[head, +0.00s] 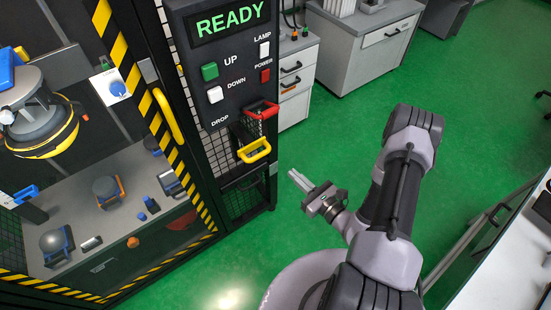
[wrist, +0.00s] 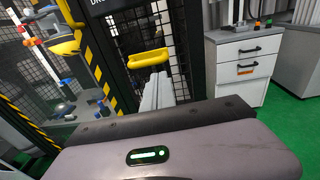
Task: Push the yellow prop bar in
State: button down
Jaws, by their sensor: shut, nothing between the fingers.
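The yellow prop bar (head: 254,151) is a U-shaped yellow handle low on the dark control column, below a red handle (head: 263,110). In the wrist view the yellow bar (wrist: 149,58) shows just beyond my fingertips, near the top centre. My gripper (head: 293,175) is shut and empty. In the head view it is below and to the right of the yellow bar, with a gap between them. In the wrist view my fingers (wrist: 157,80) point toward the bar, and I cannot tell the depth between them.
The control column shows a READY display (head: 230,21), a green UP button (head: 209,71) and a white DOWN button (head: 215,94). A striped-frame enclosure with a yellow door handle (head: 167,115) stands left. Drawer cabinets (head: 297,80) stand behind. Green floor (head: 340,125) is clear to the right.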

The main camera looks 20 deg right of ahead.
jog(key=b+x, duration=0.1)
jog(key=x, duration=0.9)
jog(key=shift+b, duration=0.4)
jog(key=shift+s, duration=0.1)
